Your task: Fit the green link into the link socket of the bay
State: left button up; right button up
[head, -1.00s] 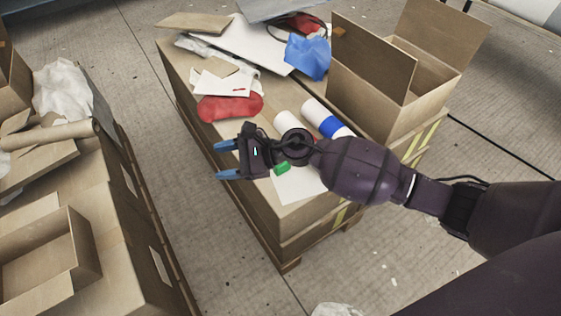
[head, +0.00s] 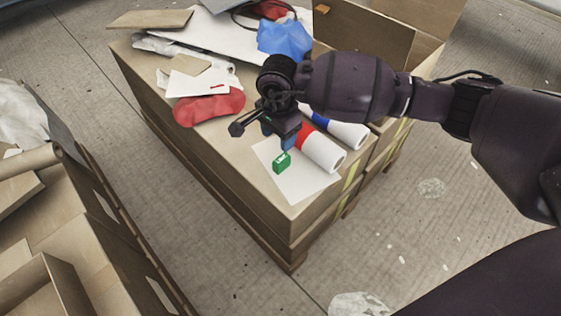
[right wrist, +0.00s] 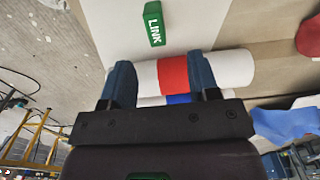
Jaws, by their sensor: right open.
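The green link (head: 281,163) is a small green block with white lettering, lying on a white sheet (head: 300,186) near the front corner of the crate top. In the right wrist view the link (right wrist: 154,24) reads "LINK" and lies beyond the fingertips, apart from them. My right gripper (head: 280,141) points down just behind the link in the head view. Its two blue fingers (right wrist: 160,75) are open with nothing between them gripped. The left gripper is not in view. I see no link socket or bay.
Two white rolls, one with a red band (head: 322,151) and one with a blue band (head: 347,133), lie close beside the gripper. A red pouch (head: 209,108), a blue cloth (head: 285,37) and an open carton (head: 365,40) stand farther back. Another loaded pallet is at left.

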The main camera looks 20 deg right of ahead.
aim_at(281, 158)
notch_tip(281, 158, down, 5)
jog(key=shift+s+r+b, duration=0.15)
jog(key=shift+r+b, duration=0.05)
jog(key=shift+b, duration=0.35)
jog(key=shift+f, duration=0.3)
jog(key=f, duration=0.1)
jog(key=f+b, duration=0.1)
jog(key=f, duration=0.1)
jog(key=f+b, duration=0.1)
jog(key=shift+s+d+f, duration=0.2)
jog(key=shift+s+d, duration=0.05)
jog(key=shift+d, duration=0.1)
jog(key=shift+w+f, duration=0.1)
jog(key=shift+f, duration=0.25)
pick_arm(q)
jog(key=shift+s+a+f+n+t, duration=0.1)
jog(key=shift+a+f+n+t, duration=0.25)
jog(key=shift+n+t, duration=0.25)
pick_arm(e)
jog(key=shift+r, duration=0.1)
grip_shut()
